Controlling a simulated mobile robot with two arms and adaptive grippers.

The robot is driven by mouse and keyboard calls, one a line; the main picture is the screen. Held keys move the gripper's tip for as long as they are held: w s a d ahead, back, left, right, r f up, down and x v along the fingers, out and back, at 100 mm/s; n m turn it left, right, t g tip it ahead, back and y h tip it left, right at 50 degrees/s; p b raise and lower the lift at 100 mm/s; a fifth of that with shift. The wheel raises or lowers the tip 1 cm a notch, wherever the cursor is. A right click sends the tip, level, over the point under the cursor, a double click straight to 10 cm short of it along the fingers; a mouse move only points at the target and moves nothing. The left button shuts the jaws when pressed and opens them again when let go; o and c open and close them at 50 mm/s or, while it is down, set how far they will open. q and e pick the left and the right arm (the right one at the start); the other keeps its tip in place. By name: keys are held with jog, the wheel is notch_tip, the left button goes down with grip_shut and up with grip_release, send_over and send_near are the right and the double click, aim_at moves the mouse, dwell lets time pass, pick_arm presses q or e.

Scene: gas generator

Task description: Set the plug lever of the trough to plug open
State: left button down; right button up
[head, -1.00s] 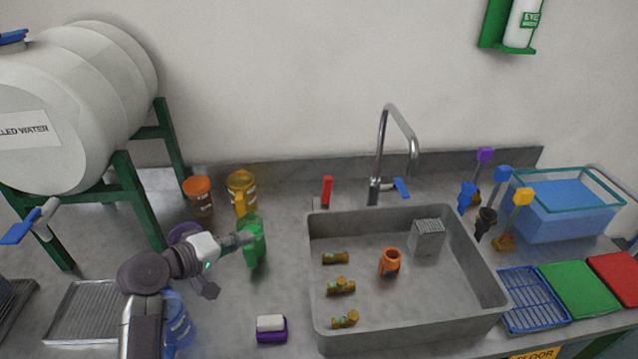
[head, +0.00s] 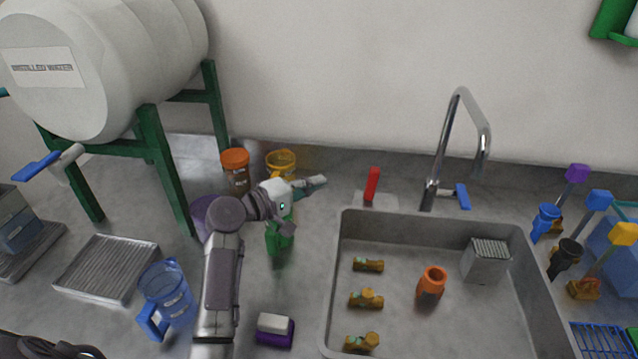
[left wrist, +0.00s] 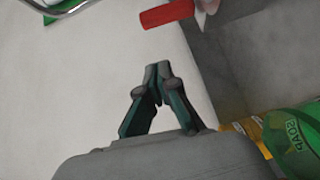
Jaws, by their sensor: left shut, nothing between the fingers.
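The red plug lever (head: 372,183) stands upright on a small plate at the back left corner of the grey trough (head: 343,270). It also shows near the top of the left wrist view (left wrist: 167,14). My left gripper (head: 322,181) is just left of the lever, apart from it, and points toward it above the counter. In the left wrist view its fingertips (left wrist: 157,72) meet with nothing between them. My right gripper is not in view.
A green container (head: 280,235) stands under my left wrist, with yellow (head: 281,160) and orange-lided (head: 235,170) containers behind. A tap (head: 458,150) rises right of the lever. The trough holds brass fittings (head: 366,299) and an orange piece (head: 431,284).

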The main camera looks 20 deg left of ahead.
aim_at(371, 184)
pick_arm(q)
jog(key=w+d, duration=0.2)
jog(key=w+d+p, duration=0.1)
jog(key=w+d, duration=0.1)
jog(key=w+d+p, duration=0.1)
jog(key=w+d, duration=0.2)
jog(key=shift+f, duration=0.4)
jog(key=shift+w+d+f, duration=0.1)
